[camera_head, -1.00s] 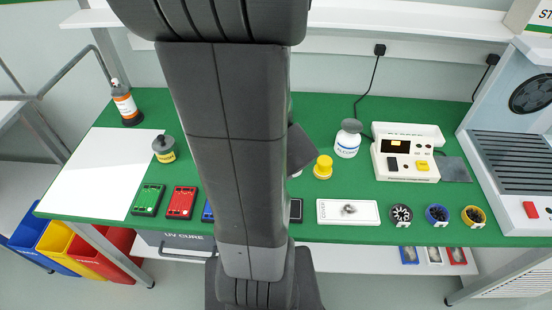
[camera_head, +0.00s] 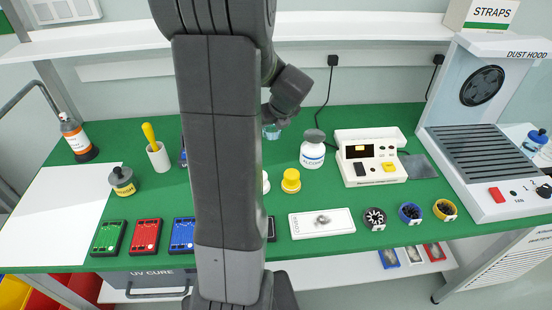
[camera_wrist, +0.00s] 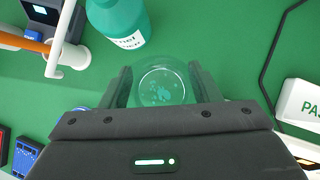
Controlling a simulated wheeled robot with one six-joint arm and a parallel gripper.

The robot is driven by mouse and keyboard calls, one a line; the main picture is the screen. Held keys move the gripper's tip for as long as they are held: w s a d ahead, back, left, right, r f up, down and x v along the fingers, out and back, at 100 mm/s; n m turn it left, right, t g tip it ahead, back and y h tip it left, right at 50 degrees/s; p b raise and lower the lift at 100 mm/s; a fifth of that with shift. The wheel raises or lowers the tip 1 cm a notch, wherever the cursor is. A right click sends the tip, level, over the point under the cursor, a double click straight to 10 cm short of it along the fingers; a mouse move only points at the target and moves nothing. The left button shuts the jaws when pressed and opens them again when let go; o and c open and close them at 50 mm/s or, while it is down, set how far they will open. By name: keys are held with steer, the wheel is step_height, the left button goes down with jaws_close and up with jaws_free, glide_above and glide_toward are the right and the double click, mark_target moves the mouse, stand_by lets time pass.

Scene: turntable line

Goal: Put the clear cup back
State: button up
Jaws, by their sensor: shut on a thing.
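The clear cup (camera_wrist: 162,84) sits between the two fingers of my gripper (camera_wrist: 162,88) in the wrist view, and the fingers are shut on it. Green shows through the cup. In the head view a small part of the clear cup (camera_head: 271,132) shows just below my gripper (camera_head: 278,118), over the back of the green bench. I cannot tell whether the cup touches the bench. My arm hides much of the middle of the bench.
A white bottle (camera_head: 313,150) and a yellow-capped item (camera_head: 291,181) stand right of my arm. A white device (camera_head: 371,158) is farther right. In the wrist view a teal bottle (camera_wrist: 118,22) is near the cup, and a black cable (camera_wrist: 268,70) runs at right.

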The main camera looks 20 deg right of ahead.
steer(key=shift+w+d, duration=0.55)
steer(key=shift+d, duration=0.15)
step_height(320, 180, down, 10)
steer(key=shift+r+b, duration=0.15)
steer(key=shift+b, duration=0.6)
steer(key=shift+d+f, duration=0.1)
steer(key=shift+f, duration=0.15)
steer(key=o, duration=1.1)
steer(key=shift+r, duration=0.1)
steer(key=shift+r, duration=0.1)
